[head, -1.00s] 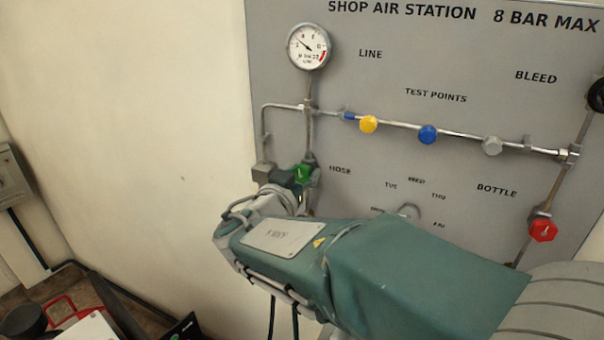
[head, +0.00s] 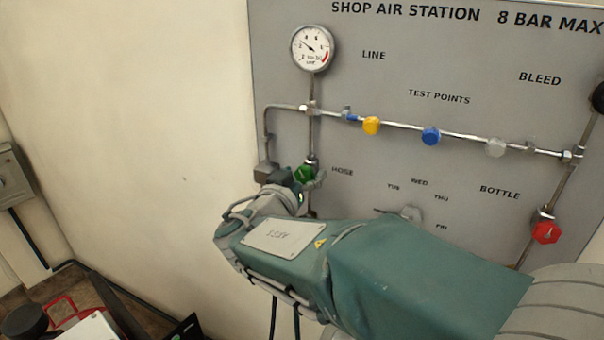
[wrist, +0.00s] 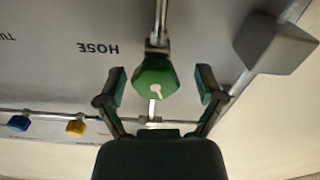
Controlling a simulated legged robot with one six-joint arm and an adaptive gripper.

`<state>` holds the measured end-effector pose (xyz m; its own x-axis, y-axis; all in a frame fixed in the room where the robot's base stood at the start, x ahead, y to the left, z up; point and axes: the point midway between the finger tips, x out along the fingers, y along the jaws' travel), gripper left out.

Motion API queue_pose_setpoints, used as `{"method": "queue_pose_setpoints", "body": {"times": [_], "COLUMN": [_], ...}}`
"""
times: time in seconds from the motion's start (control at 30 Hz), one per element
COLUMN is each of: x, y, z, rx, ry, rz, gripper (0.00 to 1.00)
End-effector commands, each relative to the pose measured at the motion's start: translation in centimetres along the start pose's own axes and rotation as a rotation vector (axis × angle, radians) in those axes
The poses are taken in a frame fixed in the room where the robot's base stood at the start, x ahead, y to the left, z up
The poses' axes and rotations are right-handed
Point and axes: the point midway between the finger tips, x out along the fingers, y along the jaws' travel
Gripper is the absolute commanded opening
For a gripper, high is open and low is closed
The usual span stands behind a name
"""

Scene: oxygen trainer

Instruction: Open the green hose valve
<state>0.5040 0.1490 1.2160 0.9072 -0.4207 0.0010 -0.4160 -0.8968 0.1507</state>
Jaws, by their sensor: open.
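The green hose valve knob (head: 305,174) sits on the vertical pipe below the gauge, left of the HOSE label. In the wrist view the knob (wrist: 155,77) is a green faceted cap with a pale mark on its face. My gripper (wrist: 160,86) is open, with one finger on each side of the knob and a visible gap on both sides. In the head view my gripper (head: 307,184) is at the knob, partly hidden by my wrist. I cannot tell how deep the knob lies between the fingers.
A pressure gauge (head: 312,48) is above the valve. Yellow (head: 371,126), blue (head: 431,136) and grey (head: 496,148) knobs line the slanted pipe. A red bottle knob (head: 546,232) is at right. A grey block (wrist: 274,42) is close to one finger in the wrist view.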

Motion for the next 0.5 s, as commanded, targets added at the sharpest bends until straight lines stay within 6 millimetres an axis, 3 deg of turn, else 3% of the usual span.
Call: {"method": "queue_pose_setpoints", "body": {"times": [0.17, 0.5], "x": [-0.8, -7.5], "y": [0.0, -0.3], "z": [0.0, 0.0], "rx": [0.001, 0.000], "ry": [-0.001, 0.001], "rz": [-0.002, -0.006], "gripper": [0.87, 0.87]}}
